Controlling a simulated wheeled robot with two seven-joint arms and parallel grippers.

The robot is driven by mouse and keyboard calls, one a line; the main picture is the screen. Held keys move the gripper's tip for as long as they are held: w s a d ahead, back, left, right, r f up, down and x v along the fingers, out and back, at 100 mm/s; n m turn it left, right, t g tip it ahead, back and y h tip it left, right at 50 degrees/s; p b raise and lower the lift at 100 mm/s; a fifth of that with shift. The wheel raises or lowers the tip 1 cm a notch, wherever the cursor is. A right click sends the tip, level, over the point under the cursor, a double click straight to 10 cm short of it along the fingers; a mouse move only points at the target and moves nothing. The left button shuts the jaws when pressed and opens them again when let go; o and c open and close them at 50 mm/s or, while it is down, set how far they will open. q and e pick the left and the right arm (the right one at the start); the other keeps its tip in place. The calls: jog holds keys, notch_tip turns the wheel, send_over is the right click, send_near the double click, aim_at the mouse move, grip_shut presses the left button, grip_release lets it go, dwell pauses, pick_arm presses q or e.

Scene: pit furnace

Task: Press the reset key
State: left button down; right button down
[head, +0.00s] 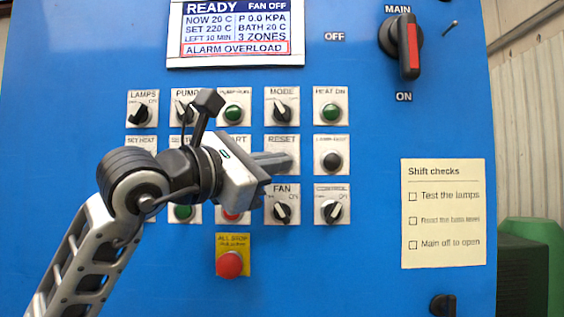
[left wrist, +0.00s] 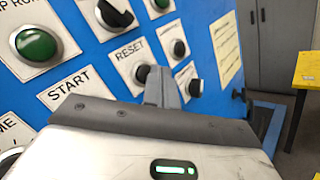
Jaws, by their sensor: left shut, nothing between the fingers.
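The RESET plate (head: 282,140) is on the blue panel, in the middle row of controls. In the head view my left gripper's fingers cover its key. In the left wrist view the RESET plate (left wrist: 127,54) shows with its round black key (left wrist: 142,73) partly behind my fingers. My left gripper (head: 286,160) is shut and empty, its fingers pointing at the panel over the RESET plate; it also shows in the left wrist view (left wrist: 162,75). I cannot tell whether the fingertips touch the key. My right gripper is not in view.
The display (head: 236,30) reads READY, FAN OFF and ALARM OVERLOAD. Around the plate are the FAN switch (head: 282,212), a black button (head: 332,160) to the right and the MODE switch (head: 282,112) above. A red ALL STOP button (head: 229,264) is below left.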

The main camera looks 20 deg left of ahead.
pick_arm(q)
jog(key=shift+w, duration=0.35)
jog(key=shift+w+a, duration=0.2)
jog(key=shift+w, duration=0.15)
dwell(0.5)
dwell(0.4)
jog(key=shift+s+d+b, duration=0.2)
jog(key=shift+s+b, duration=0.2)
jog(key=shift+s, duration=0.35)
jog(key=shift+s, duration=0.1)
jog(key=s, duration=0.2)
jog(key=s+d+b, duration=0.1)
jog(key=s, duration=0.1)
jog(key=shift+s+d, duration=0.2)
jog(key=shift+s, duration=0.1)
dwell(0.4)
